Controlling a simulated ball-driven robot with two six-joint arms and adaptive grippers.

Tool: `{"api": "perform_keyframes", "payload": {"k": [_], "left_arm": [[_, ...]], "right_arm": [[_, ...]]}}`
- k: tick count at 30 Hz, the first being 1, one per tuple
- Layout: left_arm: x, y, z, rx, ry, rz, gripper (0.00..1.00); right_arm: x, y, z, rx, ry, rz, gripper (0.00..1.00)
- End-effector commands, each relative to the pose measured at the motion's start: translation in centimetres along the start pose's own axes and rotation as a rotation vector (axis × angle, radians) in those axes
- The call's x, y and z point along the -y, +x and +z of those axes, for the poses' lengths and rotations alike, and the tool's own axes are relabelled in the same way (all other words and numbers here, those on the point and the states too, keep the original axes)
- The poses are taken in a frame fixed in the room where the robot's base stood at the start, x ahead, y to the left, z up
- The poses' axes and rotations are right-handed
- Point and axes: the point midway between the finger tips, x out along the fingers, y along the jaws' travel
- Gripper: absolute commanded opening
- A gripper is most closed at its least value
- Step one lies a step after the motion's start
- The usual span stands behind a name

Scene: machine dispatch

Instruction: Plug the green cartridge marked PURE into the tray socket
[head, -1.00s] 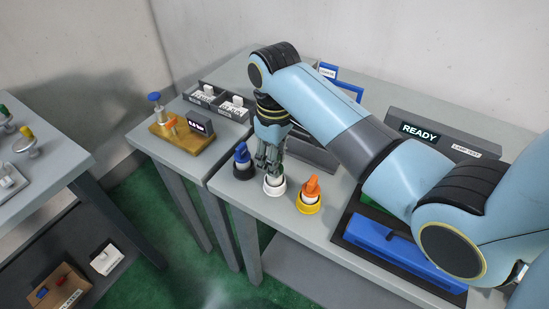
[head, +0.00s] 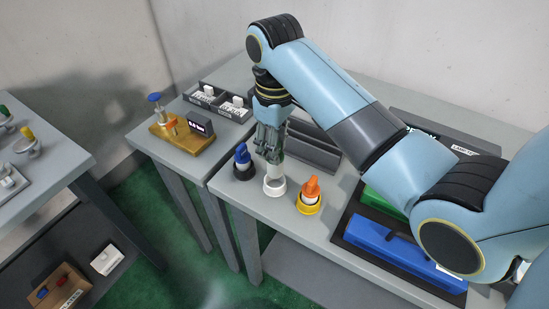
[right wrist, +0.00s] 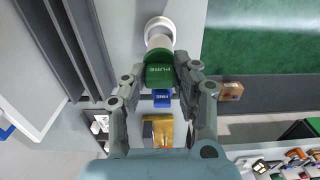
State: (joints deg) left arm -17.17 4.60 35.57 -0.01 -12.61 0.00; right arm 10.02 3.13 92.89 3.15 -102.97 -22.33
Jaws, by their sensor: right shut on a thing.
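The green cartridge marked PURE (right wrist: 159,76) is between the fingers of my right gripper (right wrist: 163,92) in the right wrist view. My right gripper (head: 269,152) is shut on its green top, and its white lower body (right wrist: 159,42) points at a white ring holder (right wrist: 160,25). In the head view the holder (head: 274,188) stands on the table just below the gripper. I cannot tell whether the cartridge's lower end is clear of the ring. A tray socket cannot be made out for certain. My left gripper is not in view.
A blue-topped cartridge (head: 242,157) in a black ring stands left of the white holder. An orange-topped one (head: 311,189) in a yellow ring stands right. A dark tray (head: 345,240) with blue and green blocks lies at right. A grey rack (head: 318,156) stands behind.

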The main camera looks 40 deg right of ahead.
Motion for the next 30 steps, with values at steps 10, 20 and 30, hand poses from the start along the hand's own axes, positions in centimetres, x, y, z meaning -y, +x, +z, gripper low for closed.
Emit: {"api": "perform_keyframes", "payload": {"k": [10, 20, 30], "left_arm": [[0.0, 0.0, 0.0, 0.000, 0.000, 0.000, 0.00], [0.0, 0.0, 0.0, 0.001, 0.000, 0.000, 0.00], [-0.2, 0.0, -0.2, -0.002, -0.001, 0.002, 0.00]], "right_arm": [[0.0, -1.6, -0.1, -0.002, 0.000, 0.001, 0.00], [0.0, -2.2, 0.0, -0.001, 0.000, 0.000, 0.00], [0.0, -2.1, 0.0, 0.000, 0.000, 0.000, 0.00]]}}
